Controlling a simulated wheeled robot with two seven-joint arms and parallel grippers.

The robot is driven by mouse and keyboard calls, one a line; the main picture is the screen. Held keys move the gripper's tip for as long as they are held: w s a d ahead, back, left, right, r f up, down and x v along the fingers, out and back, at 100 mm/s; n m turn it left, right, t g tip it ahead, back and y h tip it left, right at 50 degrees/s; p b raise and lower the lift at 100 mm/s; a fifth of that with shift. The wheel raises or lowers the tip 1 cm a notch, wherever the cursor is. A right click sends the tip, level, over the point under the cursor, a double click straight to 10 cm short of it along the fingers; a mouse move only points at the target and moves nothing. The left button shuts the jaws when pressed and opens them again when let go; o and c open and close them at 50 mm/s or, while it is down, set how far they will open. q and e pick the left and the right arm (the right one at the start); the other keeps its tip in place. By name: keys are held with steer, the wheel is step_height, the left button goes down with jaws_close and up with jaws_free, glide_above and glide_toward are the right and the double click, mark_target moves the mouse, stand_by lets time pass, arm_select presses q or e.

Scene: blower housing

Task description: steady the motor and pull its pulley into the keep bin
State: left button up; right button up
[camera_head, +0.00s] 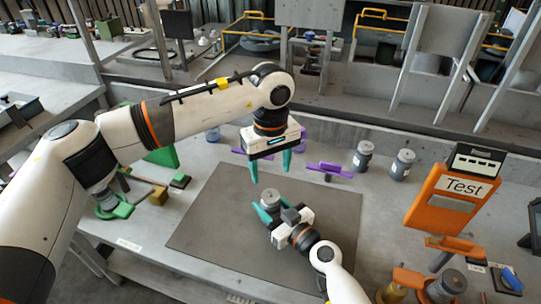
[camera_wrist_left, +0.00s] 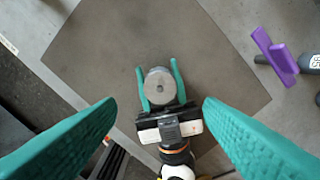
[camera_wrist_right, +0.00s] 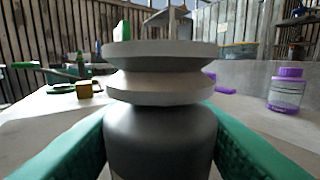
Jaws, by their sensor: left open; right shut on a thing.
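The motor (camera_wrist_right: 160,140) is a dark upright cylinder on the dark mat (camera_head: 215,225). Its grey double-flanged pulley (camera_wrist_right: 160,75) sits on top; the left wrist view shows the pulley's round face (camera_wrist_left: 160,86) from above. My right gripper (camera_head: 269,207) is shut on the motor body, one teal finger on each side, below the pulley. My left gripper (camera_head: 271,172) is open and empty, pointing down above the pulley and apart from it. I cannot tell which container is the keep bin.
Two grey cylindrical parts (camera_head: 363,156) (camera_head: 402,164) and purple pieces (camera_head: 328,169) stand behind the mat. An orange stand marked Test (camera_head: 440,200) is at the right. Green and yellow items (camera_head: 157,195) lie at the left. The left of the mat is clear.

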mark_target(270, 195)
arm_select(q)
step_height(270, 195, down, 8)
steer(key=shift+f, duration=0.1)
stand_by(0.4)
steer(key=c, duration=1.2)
steer(key=shift+r, duration=0.2)
steer(key=shift+r, duration=1)
